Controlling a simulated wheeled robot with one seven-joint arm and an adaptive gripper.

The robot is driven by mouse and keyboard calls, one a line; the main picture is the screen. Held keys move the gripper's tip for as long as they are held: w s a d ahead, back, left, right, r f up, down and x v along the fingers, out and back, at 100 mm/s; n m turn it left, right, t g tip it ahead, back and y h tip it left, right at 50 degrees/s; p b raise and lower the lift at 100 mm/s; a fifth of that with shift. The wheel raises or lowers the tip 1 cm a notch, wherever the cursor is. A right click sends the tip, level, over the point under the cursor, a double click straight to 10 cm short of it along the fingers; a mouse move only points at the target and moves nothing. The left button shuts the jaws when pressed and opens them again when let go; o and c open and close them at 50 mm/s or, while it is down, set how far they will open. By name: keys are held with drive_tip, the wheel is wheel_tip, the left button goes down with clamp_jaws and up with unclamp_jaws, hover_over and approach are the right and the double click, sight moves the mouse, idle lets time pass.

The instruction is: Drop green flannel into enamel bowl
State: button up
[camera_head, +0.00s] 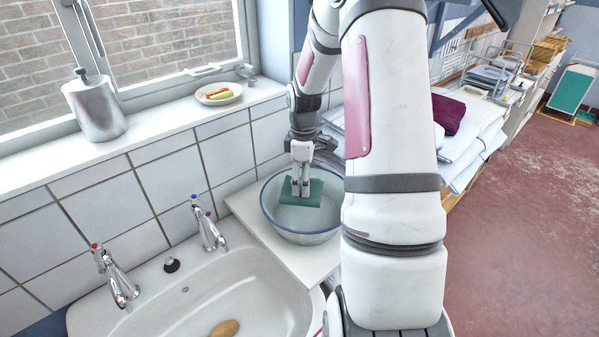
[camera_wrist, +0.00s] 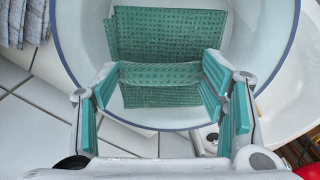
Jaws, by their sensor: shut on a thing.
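The green flannel (camera_head: 302,194) is a flat, square-looking cloth held by my gripper (camera_head: 301,190) at the enamel bowl. In the wrist view the flannel (camera_wrist: 168,40) has a waffle texture, and my gripper (camera_wrist: 160,85) has a fold of it between its teal-padded fingers. The enamel bowl (camera_head: 303,238) is white inside with a blue rim and stands on the white counter beside the sink. In the wrist view its rim (camera_wrist: 284,62) curves around the cloth. The flannel is over the bowl's opening; I cannot tell whether it touches the inside.
The white sink (camera_head: 262,290) with two taps (camera_head: 208,224) is left of the bowl. A metal canister (camera_head: 95,106) and a small dish (camera_head: 218,94) stand on the windowsill. Folded white linens (camera_head: 482,130) and a maroon cloth (camera_head: 448,113) lie behind my arm, right of the bowl.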

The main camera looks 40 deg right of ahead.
drive_tip(key=shift+f, duration=0.25)
drive_tip(key=o, duration=1)
wheel_tip(320, 180, up, 12)
drive_tip(key=shift+a, duration=0.1)
idle(0.4)
